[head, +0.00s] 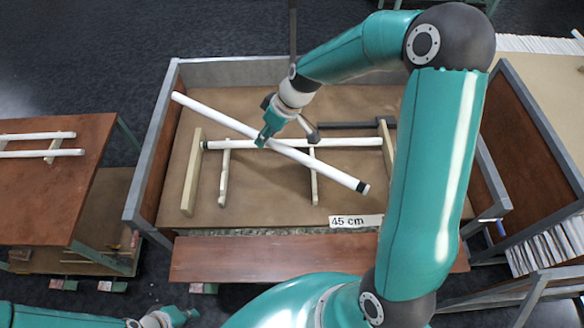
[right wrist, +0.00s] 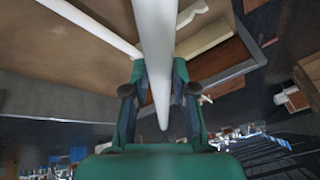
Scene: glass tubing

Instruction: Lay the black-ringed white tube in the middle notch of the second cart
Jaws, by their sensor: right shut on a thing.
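My right gripper (head: 273,128) is shut on a long white tube (head: 220,116) with a black band near its lower right end. The tube is held diagonally above the middle cart (head: 178,105). In the right wrist view the tube (right wrist: 155,45) runs between the fingers (right wrist: 158,85). Below it, another white tube (head: 355,142) with a dark left end lies across wooden supports (head: 223,180). The held tube crosses over this one, and the notches are too small to make out. My left gripper (head: 178,316) is at the bottom left, away from the cart; its opening is unclear.
A "45 cm" label (head: 356,221) lies near the cart's front. A wooden board (head: 275,260) runs along the front. A table at left (head: 50,195) bears white tubes (head: 40,153) on a rack. Side walls (head: 160,150) bound the cart, and a cart with stacked sheets (head: 550,245) stands at right.

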